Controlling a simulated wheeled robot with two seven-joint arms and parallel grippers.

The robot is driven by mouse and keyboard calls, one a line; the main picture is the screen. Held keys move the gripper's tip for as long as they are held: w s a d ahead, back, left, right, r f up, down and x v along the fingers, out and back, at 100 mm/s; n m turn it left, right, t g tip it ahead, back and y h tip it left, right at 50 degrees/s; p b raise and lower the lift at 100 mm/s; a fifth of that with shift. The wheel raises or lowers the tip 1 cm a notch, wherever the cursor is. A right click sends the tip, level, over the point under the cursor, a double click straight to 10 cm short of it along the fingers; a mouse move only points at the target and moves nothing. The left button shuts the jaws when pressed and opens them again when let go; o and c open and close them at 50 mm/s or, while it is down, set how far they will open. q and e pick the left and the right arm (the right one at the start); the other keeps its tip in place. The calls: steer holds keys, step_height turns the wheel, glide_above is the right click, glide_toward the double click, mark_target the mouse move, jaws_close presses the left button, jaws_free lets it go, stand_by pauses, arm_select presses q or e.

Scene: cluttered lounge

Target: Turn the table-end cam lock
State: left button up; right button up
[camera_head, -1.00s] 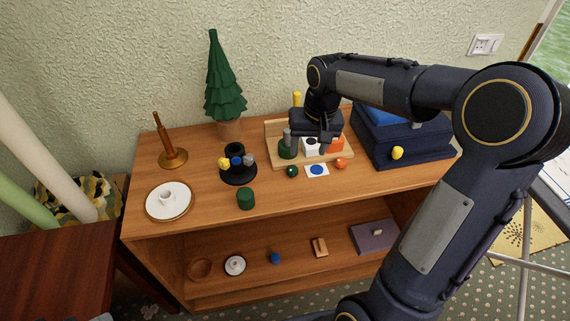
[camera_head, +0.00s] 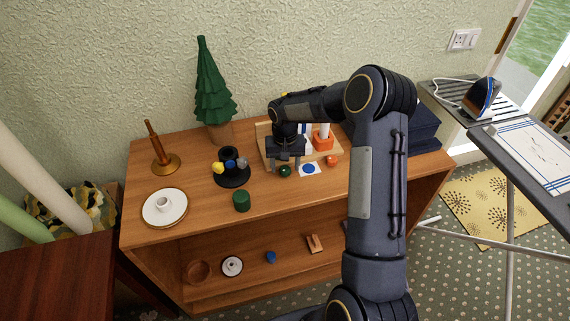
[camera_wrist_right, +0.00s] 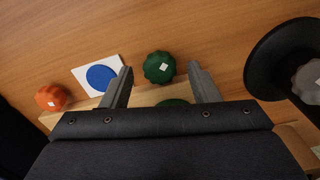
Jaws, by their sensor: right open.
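I cannot tell which thing is the cam lock. My right gripper (camera_head: 285,166) is over the front left of a wooden tray (camera_head: 262,133) on the sideboard, pointing down. In the right wrist view its two fingers (camera_wrist_right: 160,70) are apart with nothing between their pads. A dark green lobed knob (camera_wrist_right: 159,67) shows between the fingertips there; I cannot tell if they are level with it. The green knob (camera_head: 285,171) also shows just in front of the gripper in the head view. A blue-dot card (camera_head: 309,169) and an orange knob (camera_head: 332,160) lie beside it. My left gripper is out of view.
An ironing board (camera_head: 530,155) is at right.

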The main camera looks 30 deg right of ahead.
steer(key=shift+f, duration=0.25)
steer(key=shift+c, duration=0.3)
steer(key=c, duration=0.9)
